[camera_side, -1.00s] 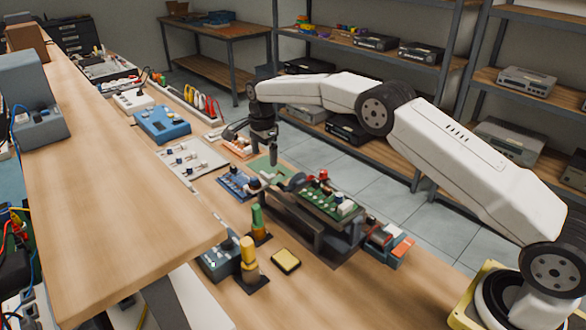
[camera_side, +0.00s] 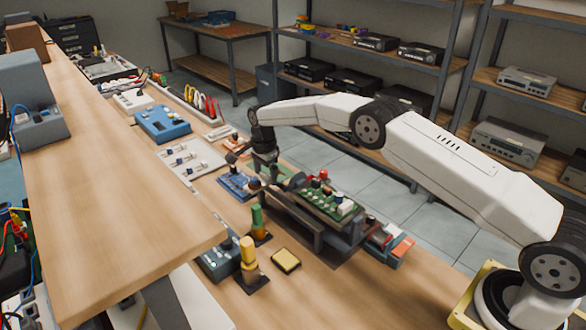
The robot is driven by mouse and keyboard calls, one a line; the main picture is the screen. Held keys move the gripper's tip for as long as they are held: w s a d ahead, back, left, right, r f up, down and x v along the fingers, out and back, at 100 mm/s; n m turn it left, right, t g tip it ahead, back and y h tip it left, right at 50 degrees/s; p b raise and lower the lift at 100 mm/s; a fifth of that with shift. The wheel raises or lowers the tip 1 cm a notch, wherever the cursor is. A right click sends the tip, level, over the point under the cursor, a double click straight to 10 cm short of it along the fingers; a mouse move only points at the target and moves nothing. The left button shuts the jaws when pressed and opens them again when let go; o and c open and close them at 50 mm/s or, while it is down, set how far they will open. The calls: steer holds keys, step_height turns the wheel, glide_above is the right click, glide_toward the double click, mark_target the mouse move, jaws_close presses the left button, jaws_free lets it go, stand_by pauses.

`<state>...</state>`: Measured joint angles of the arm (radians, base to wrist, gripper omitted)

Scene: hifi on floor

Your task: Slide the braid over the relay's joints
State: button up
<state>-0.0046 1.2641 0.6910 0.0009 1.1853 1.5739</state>
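A green circuit board (camera_side: 328,203) with red, white and dark parts is held in a dark fixture (camera_side: 290,222) near the middle of the bench. The relay and its joints are too small to pick out on it. My gripper (camera_side: 268,176) points down just left of the board, low over the work, at the fixture's far end. Its fingers are dark and small, so I cannot tell whether they are open or shut, or whether they hold anything. I cannot make out the braid.
A blue board (camera_side: 238,184) lies left of my gripper. Green (camera_side: 258,222) and yellow-handled (camera_side: 248,254) tools stand in front, beside a yellow pad (camera_side: 286,260). A pale tray (camera_side: 190,160) and blue box (camera_side: 162,124) lie farther back. A raised wooden shelf (camera_side: 110,210) runs along the left.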

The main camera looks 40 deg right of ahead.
jaws_close()
steer(key=shift+s, duration=5.6)
steer(key=shift+o, duration=1.3)
jaws_free()
steer(key=shift+r, duration=0.15)
step_height(320, 180, up, 8)
steer(key=shift+f, duration=0.2)
steer(key=shift+s, duration=0.1)
